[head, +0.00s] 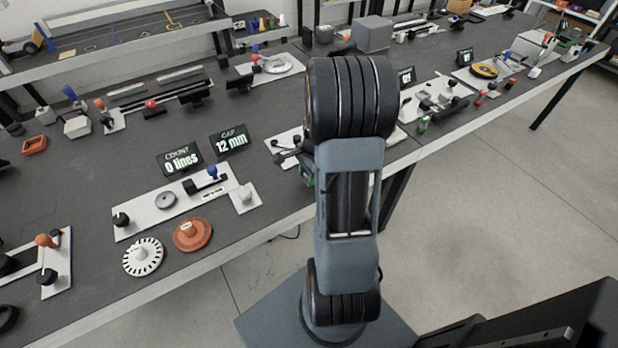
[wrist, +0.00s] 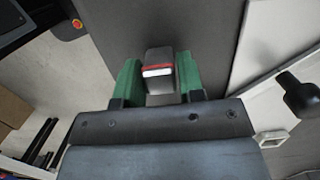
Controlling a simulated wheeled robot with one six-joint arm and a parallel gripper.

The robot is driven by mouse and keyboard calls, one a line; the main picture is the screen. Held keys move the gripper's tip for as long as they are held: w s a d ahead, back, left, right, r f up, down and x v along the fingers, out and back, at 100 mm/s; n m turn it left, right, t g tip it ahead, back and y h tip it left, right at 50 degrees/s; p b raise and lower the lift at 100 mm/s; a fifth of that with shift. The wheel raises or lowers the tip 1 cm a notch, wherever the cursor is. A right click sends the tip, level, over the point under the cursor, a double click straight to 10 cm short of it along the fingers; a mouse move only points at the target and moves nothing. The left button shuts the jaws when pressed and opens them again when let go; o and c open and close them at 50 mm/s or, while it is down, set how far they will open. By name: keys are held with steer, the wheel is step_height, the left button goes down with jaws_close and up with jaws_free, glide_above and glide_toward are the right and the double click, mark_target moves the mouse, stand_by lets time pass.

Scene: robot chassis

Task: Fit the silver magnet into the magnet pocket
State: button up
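My gripper (wrist: 160,76) has green fingers pressed close on both sides of a small grey block with a red band and a bright silver-white band, which I take to be the silver magnet (wrist: 159,57). The dark worktop lies behind it; I cannot tell its height above the surface. A small white-rimmed square opening (wrist: 272,138) at the lower right of the wrist view may be the magnet pocket, partly covered by my gripper body.
A white plate (wrist: 274,35) with a black knob (wrist: 301,95) stands right of my gripper. In the head view, left of my arm, are a gap display (head: 231,141), a white fixture (head: 150,212) and two discs. A red button (wrist: 76,24) shows at the upper left.

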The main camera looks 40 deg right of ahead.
steer(key=c, duration=0.6)
steer(key=shift+o, duration=0.2)
steer(key=shift+r, duration=0.1)
